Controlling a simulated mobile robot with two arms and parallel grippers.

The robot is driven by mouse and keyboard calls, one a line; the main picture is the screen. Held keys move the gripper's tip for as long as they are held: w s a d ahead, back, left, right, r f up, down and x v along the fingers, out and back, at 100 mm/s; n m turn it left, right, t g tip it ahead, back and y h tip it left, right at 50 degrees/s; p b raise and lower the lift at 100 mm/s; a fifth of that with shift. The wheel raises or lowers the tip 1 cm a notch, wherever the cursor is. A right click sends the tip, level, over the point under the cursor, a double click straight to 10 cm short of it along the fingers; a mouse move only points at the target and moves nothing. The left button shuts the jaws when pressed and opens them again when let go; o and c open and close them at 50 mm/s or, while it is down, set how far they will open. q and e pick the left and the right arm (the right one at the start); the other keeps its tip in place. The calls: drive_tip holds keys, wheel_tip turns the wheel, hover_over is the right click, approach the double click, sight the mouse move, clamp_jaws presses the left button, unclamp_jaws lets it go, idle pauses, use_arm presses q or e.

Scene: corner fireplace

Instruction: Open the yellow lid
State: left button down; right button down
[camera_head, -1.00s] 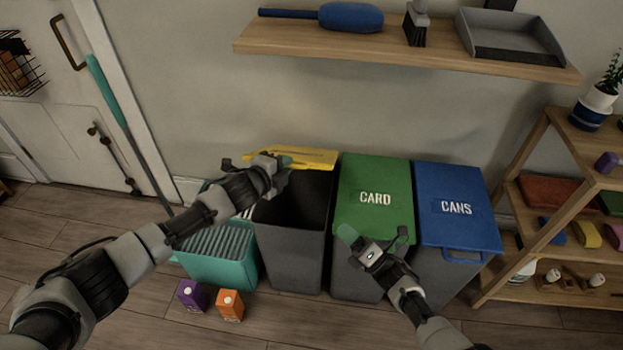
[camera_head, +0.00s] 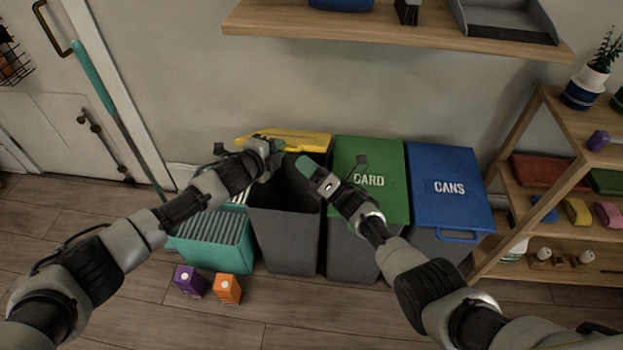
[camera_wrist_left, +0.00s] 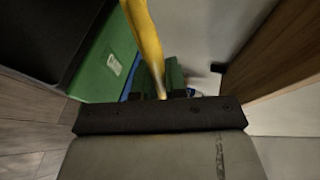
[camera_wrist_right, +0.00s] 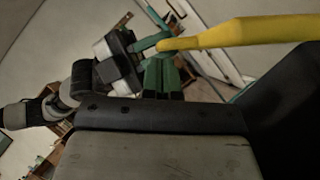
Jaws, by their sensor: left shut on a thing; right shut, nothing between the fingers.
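The yellow lid (camera_head: 300,141) stands raised at the back of the leftmost grey bin (camera_head: 284,235), whose dark inside is open to view. My left gripper (camera_head: 276,156) is shut on the lid's edge, and the lid runs up from its fingers in the left wrist view (camera_wrist_left: 145,45). My right gripper (camera_head: 308,168) is shut and empty, over the bin's opening at its right side. In the right wrist view the lid (camera_wrist_right: 240,33) shows edge-on beyond the right fingers (camera_wrist_right: 160,75). I cannot tell whether they touch it.
The green CARD lid (camera_head: 375,155) and blue CANS lid (camera_head: 448,165) are closed on the right. A teal basket (camera_head: 218,252) and two small cartons (camera_head: 228,289) stand at left. A wooden shelf (camera_head: 390,32) hangs above; a wooden rack (camera_head: 505,180) stands right.

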drive_tip(key=shift+w+r, duration=0.25)
drive_tip(key=shift+w, duration=0.05)
